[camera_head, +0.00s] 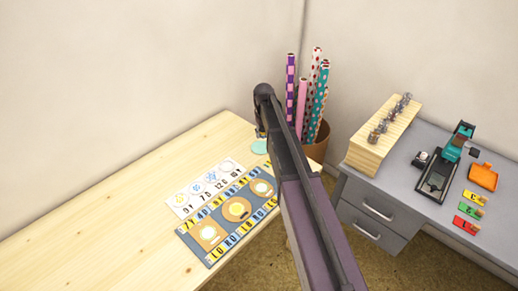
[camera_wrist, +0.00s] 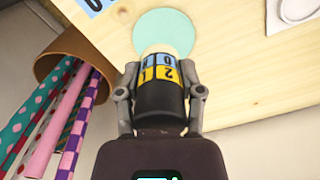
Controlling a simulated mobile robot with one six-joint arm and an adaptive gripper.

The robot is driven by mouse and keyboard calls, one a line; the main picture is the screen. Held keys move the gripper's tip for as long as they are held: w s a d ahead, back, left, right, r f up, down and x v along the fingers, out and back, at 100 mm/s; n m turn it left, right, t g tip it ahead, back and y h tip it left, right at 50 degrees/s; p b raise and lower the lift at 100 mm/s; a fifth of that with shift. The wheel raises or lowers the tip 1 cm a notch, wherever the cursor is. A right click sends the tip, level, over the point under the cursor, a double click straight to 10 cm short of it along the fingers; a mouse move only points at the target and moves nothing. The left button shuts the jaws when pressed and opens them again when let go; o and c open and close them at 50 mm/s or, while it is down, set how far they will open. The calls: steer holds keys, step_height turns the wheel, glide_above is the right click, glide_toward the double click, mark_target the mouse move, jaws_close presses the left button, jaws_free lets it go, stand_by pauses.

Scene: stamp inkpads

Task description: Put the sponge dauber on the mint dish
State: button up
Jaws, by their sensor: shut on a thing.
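The mint dish (camera_wrist: 168,28) is a flat pale green disc on the wooden table; it also shows in the head view (camera_head: 260,147), partly behind my arm. My gripper (camera_wrist: 160,88) is shut on the sponge dauber (camera_wrist: 160,98), a dark cylinder with a yellow and blue lettered band and a pale end. The pale end points toward the dish and overlaps its near edge in the wrist view. I cannot tell whether it touches. In the head view my gripper (camera_head: 260,131) is just above the dish, and the dauber is mostly hidden.
A patterned mat (camera_head: 205,258) and a white card (camera_head: 182,211) lie in front of the dish. A brown bin (camera_head: 319,143) of wrapped rolls stands behind the table edge. A grey desk (camera_head: 405,205) with a wooden stamp rack (camera_head: 367,158) is at right. The table's left is clear.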

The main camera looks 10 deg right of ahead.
steer(key=s+n, duration=0.1)
steer(key=s, duration=0.4)
steer(key=s+n, duration=0.1)
steer(key=s, duration=0.4)
steer(key=s+d+f+n+b, duration=0.1)
steer(key=s, duration=0.3)
steer(key=shift+s, duration=0.4)
steer(key=shift+w, duration=0.1)
steer(key=b, duration=0.1)
glide_above(261, 148)
steer(key=s, duration=0.1)
steer(key=shift+f, duration=0.65)
steer(key=shift+w, duration=0.5)
steer(key=shift+w+f+b, duration=0.2)
steer(key=shift+f+b, duration=0.15)
steer(key=shift+b, duration=0.1)
steer(key=shift+s+f+b, duration=0.1)
steer(key=shift+f+b, duration=1.4)
steer(key=shift+b, duration=0.05)
